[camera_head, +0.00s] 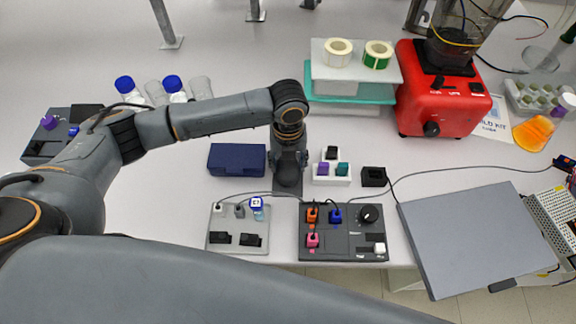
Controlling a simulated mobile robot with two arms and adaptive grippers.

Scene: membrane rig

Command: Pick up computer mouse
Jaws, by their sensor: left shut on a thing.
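My left arm reaches in from the left, and its gripper (289,156) points down at the middle of the table. The gripper is shut on a dark, rounded thing (289,175), which looks like the computer mouse. The wrist and the similar dark colours hide the fingertips and much of the thing. I cannot tell whether it touches the table. My right gripper is not in view.
A navy box (237,159) lies left of the gripper, and a white block holder (331,174) stands right of it. Two panels with plugs, one light (238,245) and one dark (343,246), lie in front. A grey slab (475,238) and red blender (440,100) stand right.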

